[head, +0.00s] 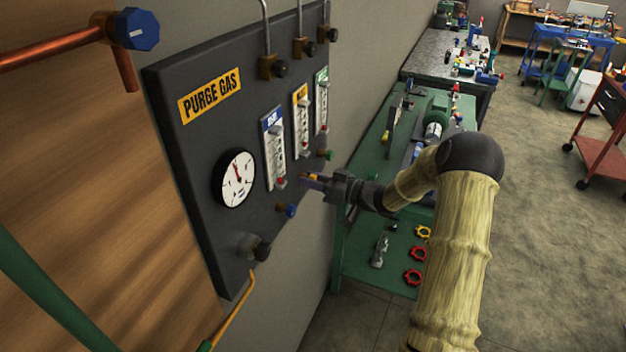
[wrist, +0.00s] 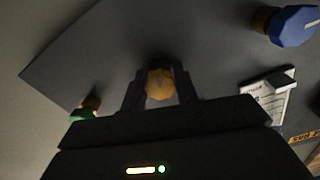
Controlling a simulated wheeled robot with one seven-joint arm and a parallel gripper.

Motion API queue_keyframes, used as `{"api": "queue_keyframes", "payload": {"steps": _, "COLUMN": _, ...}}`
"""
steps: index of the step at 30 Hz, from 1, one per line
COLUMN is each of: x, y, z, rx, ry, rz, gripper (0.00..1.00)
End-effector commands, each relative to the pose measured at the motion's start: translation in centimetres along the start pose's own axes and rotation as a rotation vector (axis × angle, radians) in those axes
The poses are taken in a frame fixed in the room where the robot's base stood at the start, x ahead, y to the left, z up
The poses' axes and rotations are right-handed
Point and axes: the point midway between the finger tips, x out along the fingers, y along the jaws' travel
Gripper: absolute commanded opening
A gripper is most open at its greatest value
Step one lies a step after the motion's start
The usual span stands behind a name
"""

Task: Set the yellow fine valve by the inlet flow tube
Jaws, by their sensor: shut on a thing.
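The yellow fine valve (wrist: 159,84) sits between the two fingers of my gripper (wrist: 160,88) in the wrist view, and the fingers are shut on it. In the head view my gripper (head: 318,180) reaches the dark purge gas panel (head: 215,125) from the right. A bit of the yellow valve (head: 314,177) shows at the fingertips there. The three flow tubes stand above: blue-labelled (head: 274,150), yellow-labelled (head: 302,125) and green-labelled (head: 321,105). The tube floats and the valve's setting are too small to read.
The blue valve (head: 287,210) is left of my gripper and the green valve (head: 326,154) is above right; both also show in the wrist view, blue (wrist: 293,26) and green (wrist: 84,112). A round gauge (head: 236,178) and a dark knob (head: 261,249) are further left. A green bench (head: 376,200) stands behind my arm.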

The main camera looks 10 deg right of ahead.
Motion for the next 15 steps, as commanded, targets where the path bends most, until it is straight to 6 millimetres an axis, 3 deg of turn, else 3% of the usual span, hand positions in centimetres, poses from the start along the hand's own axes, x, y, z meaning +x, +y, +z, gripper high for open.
{"api": "queue_keyframes", "payload": {"steps": 15, "x": -0.23, "y": 0.25, "z": 0.41, "rx": -0.198, "ry": 0.0, "rz": 0.004, "gripper": 0.07}}
